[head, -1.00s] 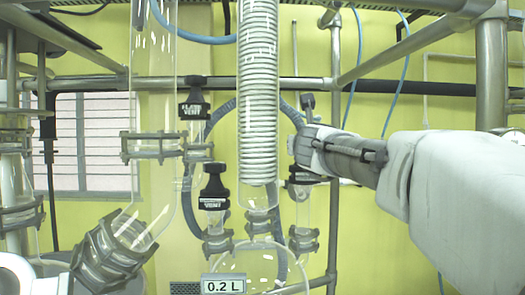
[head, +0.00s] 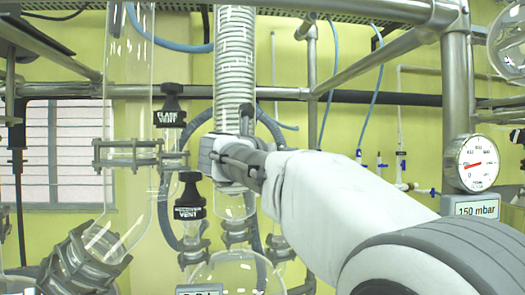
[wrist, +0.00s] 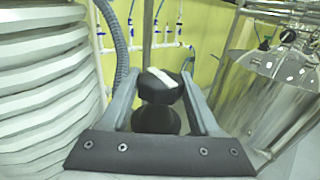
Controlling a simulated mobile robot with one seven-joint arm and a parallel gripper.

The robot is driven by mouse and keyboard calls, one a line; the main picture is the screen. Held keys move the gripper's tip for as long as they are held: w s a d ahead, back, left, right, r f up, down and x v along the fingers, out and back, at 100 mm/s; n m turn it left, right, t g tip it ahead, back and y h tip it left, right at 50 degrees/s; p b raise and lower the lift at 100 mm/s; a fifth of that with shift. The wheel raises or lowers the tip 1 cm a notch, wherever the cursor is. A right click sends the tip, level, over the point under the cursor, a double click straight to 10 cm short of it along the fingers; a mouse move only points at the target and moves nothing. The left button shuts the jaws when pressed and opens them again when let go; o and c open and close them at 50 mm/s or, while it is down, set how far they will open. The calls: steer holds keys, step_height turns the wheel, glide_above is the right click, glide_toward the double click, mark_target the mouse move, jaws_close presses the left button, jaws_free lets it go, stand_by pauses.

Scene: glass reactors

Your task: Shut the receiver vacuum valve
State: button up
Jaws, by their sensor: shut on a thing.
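In the wrist view a black valve knob (wrist: 158,93) with a white bar across its top stands between the fingers of my gripper (wrist: 161,76). The fingers are shut on it from both sides. No label shows on it, so I cannot read which valve it is. In the head view my gripper (head: 228,160) is in front of the lower end of the coil column, and it and my arm hide the knob. The receiver vent valve (head: 190,198) and the flask vent valve (head: 169,108), both black, stand to the left, clear of my gripper.
The glass coil column (head: 234,60) is close to my gripper; its coil (wrist: 40,90) fills the left of the wrist view. A round glass receiver (head: 235,272) is below. Metal frame poles (head: 457,90) and a 150 mbar gauge (head: 472,162) are at right.

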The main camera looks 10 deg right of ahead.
steer(key=shift+r, duration=0.1)
steer(key=o, duration=1.1)
steer(key=shift+d+f+n+t+y+b, duration=0.1)
steer(key=shift+f+n+t+y+b, duration=0.15)
steer(key=shift+n+t+y+b, duration=0.25)
steer(key=n+y, duration=0.1)
steer(key=y, duration=0.1)
steer(key=n+t+y, duration=0.1)
steer(key=y, duration=0.1)
steer(key=shift+r+n+t, duration=0.2)
steer(key=shift+n+t, duration=0.1)
steer(key=n+y+p, duration=0.1)
steer(key=y, duration=0.1)
steer(key=n+t+y+p, duration=0.1)
steer(key=n+y+p, duration=0.1)
steer(key=y, duration=0.1)
steer(key=shift+r+n, duration=0.15)
steer(key=shift+n, duration=0.15)
steer(key=shift+f+n+y+p, duration=0.2)
steer(key=shift+n+y+p, duration=0.4)
steer(key=shift+y, duration=0.6)
